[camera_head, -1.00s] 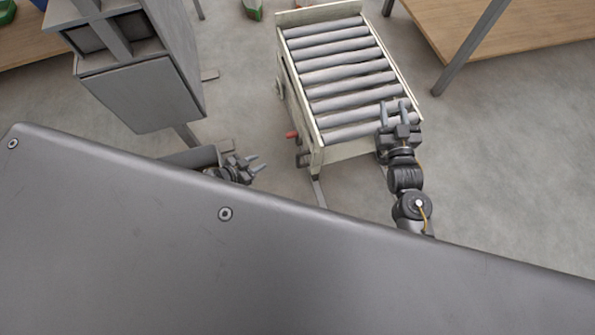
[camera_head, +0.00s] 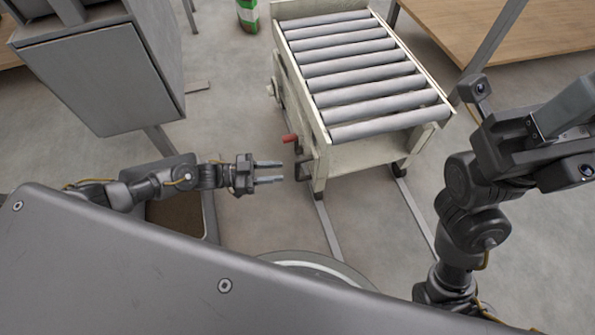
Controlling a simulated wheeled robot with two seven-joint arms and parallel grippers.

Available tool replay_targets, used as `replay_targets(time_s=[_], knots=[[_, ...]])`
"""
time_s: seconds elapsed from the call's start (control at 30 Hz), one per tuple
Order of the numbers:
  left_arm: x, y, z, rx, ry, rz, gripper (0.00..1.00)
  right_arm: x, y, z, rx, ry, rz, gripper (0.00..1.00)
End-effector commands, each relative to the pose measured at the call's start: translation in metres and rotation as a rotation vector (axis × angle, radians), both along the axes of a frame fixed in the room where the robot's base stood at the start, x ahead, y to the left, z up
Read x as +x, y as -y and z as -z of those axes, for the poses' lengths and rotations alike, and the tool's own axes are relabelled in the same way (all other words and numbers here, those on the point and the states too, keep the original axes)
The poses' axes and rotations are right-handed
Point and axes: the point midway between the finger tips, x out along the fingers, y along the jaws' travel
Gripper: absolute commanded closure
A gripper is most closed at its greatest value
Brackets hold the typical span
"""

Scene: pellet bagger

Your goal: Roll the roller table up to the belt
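The roller table (camera_head: 330,150) has a cream frame, a bed of grey rollers (camera_head: 365,90) and legs on floor level; it stands in the upper middle. A red-tipped lever (camera_head: 289,138) and a dark fitting (camera_head: 304,169) are on its near left side. My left gripper (camera_head: 269,172) is open and empty, its two fingers pointing right, just short of the dark fitting and apart from it. My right gripper (camera_head: 540,140) is large at the right, beside the table's near right corner and apart from it; its fingers are not clear. I cannot make out the belt.
A grey cabinet-like machine (camera_head: 100,75) stands at the upper left. A wooden-topped table (camera_head: 540,35) with a grey post (camera_head: 493,48) is at the upper right. Bare floor (camera_head: 235,105) lies left of the roller table.

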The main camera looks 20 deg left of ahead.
Motion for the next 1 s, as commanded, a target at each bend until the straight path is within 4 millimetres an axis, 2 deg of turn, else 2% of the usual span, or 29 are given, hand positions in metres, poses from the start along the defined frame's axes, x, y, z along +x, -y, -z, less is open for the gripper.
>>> replay_targets(time_s=[0.4, 0.6, 0.83, 1.0], knots=[[0.022, 0.055, 0.002, -0.001, 0.003, 0.000, 0.68, -0.002, -0.002, -0.003, 0.019, 0.031, -0.008, 0.64], [0.026, 0.066, 0.001, 0.001, 0.002, -0.001, 0.68, -0.002, -0.002, -0.007, 0.028, 0.033, -0.009, 0.64], [0.026, 0.067, 0.000, 0.001, 0.001, -0.002, 0.68, -0.002, -0.002, -0.008, 0.028, 0.033, -0.009, 0.64], [0.026, 0.067, 0.000, 0.001, 0.001, -0.002, 0.89, -0.002, -0.002, -0.008, 0.028, 0.033, -0.009, 0.64]])
